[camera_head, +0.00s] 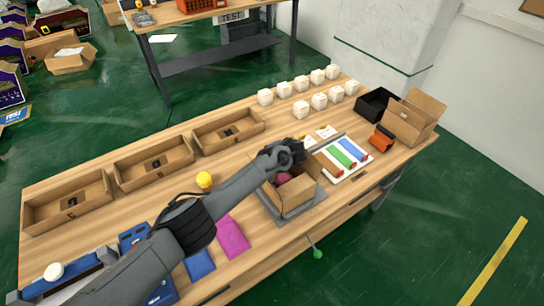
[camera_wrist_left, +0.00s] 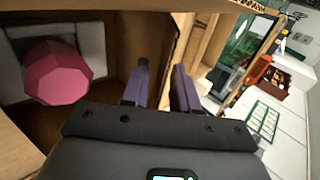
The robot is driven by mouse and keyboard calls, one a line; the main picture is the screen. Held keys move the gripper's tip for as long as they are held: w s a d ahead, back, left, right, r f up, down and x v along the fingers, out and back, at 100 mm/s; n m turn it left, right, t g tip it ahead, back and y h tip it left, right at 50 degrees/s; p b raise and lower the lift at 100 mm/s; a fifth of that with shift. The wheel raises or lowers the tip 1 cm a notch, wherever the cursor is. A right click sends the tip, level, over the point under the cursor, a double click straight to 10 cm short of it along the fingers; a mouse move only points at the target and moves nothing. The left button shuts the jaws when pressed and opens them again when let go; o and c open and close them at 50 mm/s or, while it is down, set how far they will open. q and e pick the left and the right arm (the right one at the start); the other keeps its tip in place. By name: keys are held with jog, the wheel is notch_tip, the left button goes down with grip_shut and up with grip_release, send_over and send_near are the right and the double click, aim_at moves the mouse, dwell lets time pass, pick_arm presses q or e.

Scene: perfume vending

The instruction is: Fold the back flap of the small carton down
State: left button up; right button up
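The small carton (camera_head: 297,197) stands upright on a grey plate (camera_head: 307,214) near the front of the table. A pink faceted item (camera_head: 283,178) lies inside; it also shows in the left wrist view (camera_wrist_left: 56,73). My left gripper (camera_head: 284,152) is at the carton's back edge, in line with its top. In the left wrist view its two purple fingers (camera_wrist_left: 160,85) are apart, with a cardboard edge (camera_wrist_left: 167,65) between them. I cannot tell whether they touch it. The back flap is mostly hidden by the gripper in the head view. My right gripper is not in view.
Red, green and blue items lie on a white tray (camera_head: 357,171) right of the carton. An open box (camera_head: 412,118) and a black bin (camera_head: 371,104) stand farther right. Several white cubes (camera_head: 302,109) stand behind. Brown trays (camera_head: 153,163) line the back left.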

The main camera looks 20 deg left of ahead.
pick_arm(q)
jog(key=shift+s+d+r+p, duration=0.2)
jog(key=shift+d+r+p, duration=0.15)
jog(key=shift+r, duration=0.25)
jog(key=p+v, duration=0.2)
jog(key=v, duration=0.7)
jog(key=shift+s, duration=0.15)
jog(key=shift+d, duration=0.15)
